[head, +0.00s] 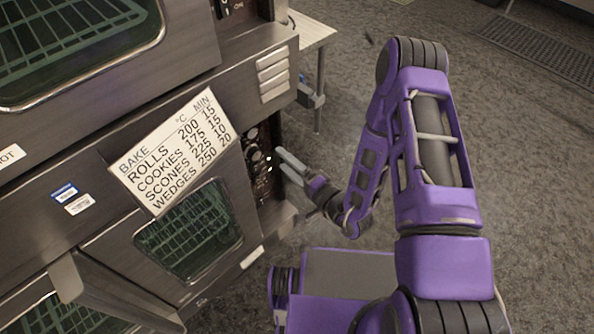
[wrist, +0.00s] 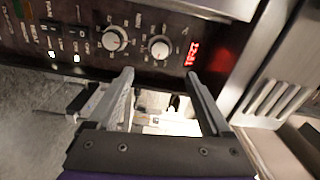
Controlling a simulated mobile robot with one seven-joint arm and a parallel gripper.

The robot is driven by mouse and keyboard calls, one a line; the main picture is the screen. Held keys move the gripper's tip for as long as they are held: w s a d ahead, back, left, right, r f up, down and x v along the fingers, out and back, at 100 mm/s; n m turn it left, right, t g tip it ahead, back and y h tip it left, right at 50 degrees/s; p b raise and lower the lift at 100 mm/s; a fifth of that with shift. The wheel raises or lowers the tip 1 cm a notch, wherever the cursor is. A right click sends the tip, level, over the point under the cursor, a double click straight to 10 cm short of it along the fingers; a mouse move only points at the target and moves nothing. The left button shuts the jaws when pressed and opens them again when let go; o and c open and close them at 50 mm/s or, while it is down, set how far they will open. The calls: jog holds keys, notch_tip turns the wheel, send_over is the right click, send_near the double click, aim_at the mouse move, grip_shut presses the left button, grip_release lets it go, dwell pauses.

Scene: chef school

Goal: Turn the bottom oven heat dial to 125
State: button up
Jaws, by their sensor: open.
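The bottom oven's dark control panel (head: 258,150) is on the right of the oven front in the head view. In the wrist view the panel (wrist: 75,12) carries two round pale dials, one on the left (wrist: 115,38) and one on the right (wrist: 159,48). Their markings are too small to read, so I cannot tell which is the heat dial or its setting. My gripper (head: 281,160) is open and empty, with its fingers pointing at the panel. In the wrist view my gripper (wrist: 160,76) has its fingertips below the dials, apart from both.
A red digital display (wrist: 192,53) sits right of the dials, its digits unclear. Switches (wrist: 78,46) with lit lamps are on the left. A white baking chart (head: 172,150) is on the oven front. A table (head: 315,36) stands behind. Grey floor is open on the right.

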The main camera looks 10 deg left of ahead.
jog(key=v, duration=0.4)
dwell(0.5)
